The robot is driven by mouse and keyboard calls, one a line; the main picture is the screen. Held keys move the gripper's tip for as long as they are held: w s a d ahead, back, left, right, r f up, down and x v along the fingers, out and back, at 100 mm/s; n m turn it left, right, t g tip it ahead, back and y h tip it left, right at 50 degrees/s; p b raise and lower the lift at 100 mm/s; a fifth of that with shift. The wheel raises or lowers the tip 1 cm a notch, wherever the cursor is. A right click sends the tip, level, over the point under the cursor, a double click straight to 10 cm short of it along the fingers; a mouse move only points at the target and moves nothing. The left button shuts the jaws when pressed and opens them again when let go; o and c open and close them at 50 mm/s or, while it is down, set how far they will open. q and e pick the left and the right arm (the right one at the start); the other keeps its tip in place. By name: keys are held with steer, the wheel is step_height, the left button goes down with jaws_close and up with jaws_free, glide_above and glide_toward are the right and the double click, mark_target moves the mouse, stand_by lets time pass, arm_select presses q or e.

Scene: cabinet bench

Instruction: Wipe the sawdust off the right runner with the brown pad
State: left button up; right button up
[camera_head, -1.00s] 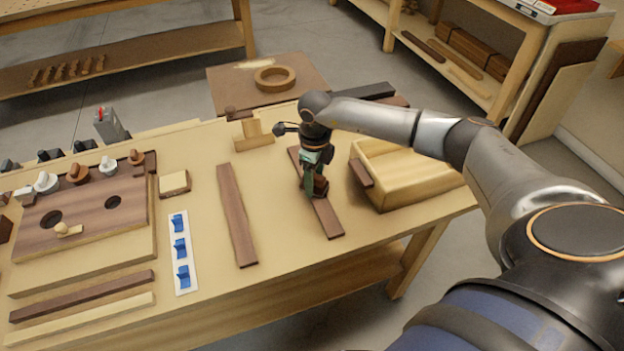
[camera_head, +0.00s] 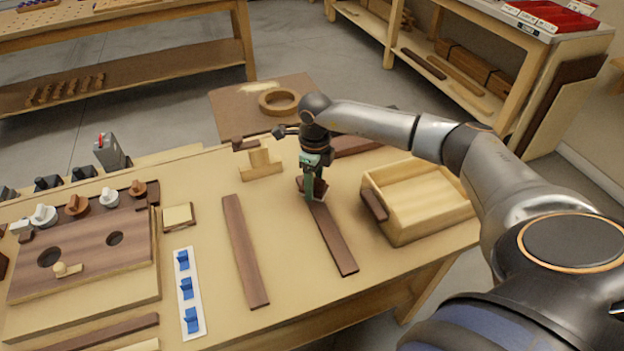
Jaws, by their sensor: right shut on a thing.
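The right runner (camera_head: 334,241) is a dark brown strip lying lengthwise on the bench, left of a wooden drawer box. My right gripper (camera_head: 311,186) points down over its far end. It is shut on the brown pad (camera_head: 319,194), which is partly hidden by the fingers. The pad is at the runner's surface; I cannot tell how firmly it touches. No sawdust can be made out on the bare near part of the runner. Any under the pad is hidden. My left gripper is not in view.
A second dark runner (camera_head: 245,252) lies parallel to the left. The open drawer box (camera_head: 430,205) stands close on the right. A wooden T-shaped piece (camera_head: 262,164) is left of my gripper. A blue-hook strip (camera_head: 187,290) and a board with knobs (camera_head: 85,240) lie further left.

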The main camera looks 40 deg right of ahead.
step_height(320, 180, up, 2)
steer(key=shift+s+p, duration=0.15)
steer(key=shift+p, duration=0.35)
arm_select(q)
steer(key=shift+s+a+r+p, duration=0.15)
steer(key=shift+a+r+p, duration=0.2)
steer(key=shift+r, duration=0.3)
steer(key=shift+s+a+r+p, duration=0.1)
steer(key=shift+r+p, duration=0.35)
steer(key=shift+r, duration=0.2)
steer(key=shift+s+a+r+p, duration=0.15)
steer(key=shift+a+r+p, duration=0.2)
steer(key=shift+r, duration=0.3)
arm_select(e)
steer(key=shift+r, duration=1.8)
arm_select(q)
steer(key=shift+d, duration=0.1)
